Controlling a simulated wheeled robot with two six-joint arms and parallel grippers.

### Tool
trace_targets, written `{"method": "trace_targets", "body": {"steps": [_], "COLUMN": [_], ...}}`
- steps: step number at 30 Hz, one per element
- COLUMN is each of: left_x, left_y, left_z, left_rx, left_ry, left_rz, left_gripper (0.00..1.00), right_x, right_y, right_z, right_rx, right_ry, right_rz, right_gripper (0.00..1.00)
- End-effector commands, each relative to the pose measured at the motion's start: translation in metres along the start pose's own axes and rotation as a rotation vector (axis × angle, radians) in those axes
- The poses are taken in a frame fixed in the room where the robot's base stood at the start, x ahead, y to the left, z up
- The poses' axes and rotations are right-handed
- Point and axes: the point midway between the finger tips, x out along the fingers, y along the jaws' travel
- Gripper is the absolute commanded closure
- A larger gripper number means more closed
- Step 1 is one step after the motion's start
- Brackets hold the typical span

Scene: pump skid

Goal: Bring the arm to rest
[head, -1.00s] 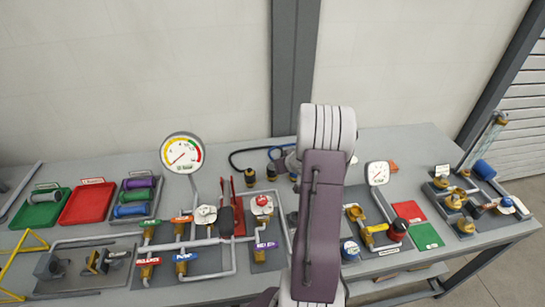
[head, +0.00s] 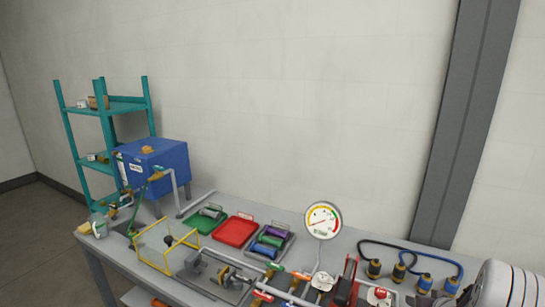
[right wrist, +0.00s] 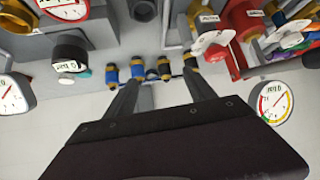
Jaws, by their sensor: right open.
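My right arm (head: 502,287) shows only as a white, ribbed link at the bottom right corner of the head view; its gripper is outside that view. In the right wrist view my right gripper (right wrist: 160,88) is open, with its two dark fingers apart. I see nothing held between them. Beyond the fingertips are several blue and black hose fittings with brass ends (right wrist: 152,70), and I cannot tell how far away they are. My left gripper is in neither view.
The grey bench carries a red tray (head: 236,231), a green tray (head: 203,223), a yellow frame (head: 165,246), a dial gauge (head: 323,219) and valve piping. A blue tank (head: 153,165) and teal shelf (head: 104,112) stand left. Coiled hoses (head: 410,262) lie near my arm. Gauges surround the right wrist view.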

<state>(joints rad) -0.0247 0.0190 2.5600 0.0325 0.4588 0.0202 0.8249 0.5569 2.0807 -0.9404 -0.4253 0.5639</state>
Motion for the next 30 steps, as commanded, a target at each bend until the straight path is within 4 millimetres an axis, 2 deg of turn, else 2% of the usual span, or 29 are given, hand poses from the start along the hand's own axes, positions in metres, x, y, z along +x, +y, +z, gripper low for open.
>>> {"method": "trace_targets", "body": {"steps": [8,14,20,24,27,30], "left_x": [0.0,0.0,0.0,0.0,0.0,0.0], "left_y": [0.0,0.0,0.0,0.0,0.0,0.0], "left_z": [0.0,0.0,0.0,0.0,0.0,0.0], "left_rx": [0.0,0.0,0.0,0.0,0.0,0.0], "left_ry": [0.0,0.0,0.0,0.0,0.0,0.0], "left_rz": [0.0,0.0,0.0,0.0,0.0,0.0], "left_gripper": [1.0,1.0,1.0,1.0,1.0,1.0], "right_x": [-0.017,-0.044,-0.095,-0.145,-0.174,-0.187], "right_y": [-0.056,-0.11,-0.173,-0.213,-0.23,-0.236], "right_z": [0.011,0.04,0.093,0.144,0.172,0.184], "right_rx": [-0.056,-0.109,-0.184,-0.25,-0.284,-0.298], "right_ry": [-0.107,-0.24,-0.428,-0.586,-0.672,-0.712], "right_rz": [0.023,0.019,-0.031,-0.102,-0.146,-0.167], "right_gripper": [0.36,0.36,0.36,0.36,0.36,0.36]}}
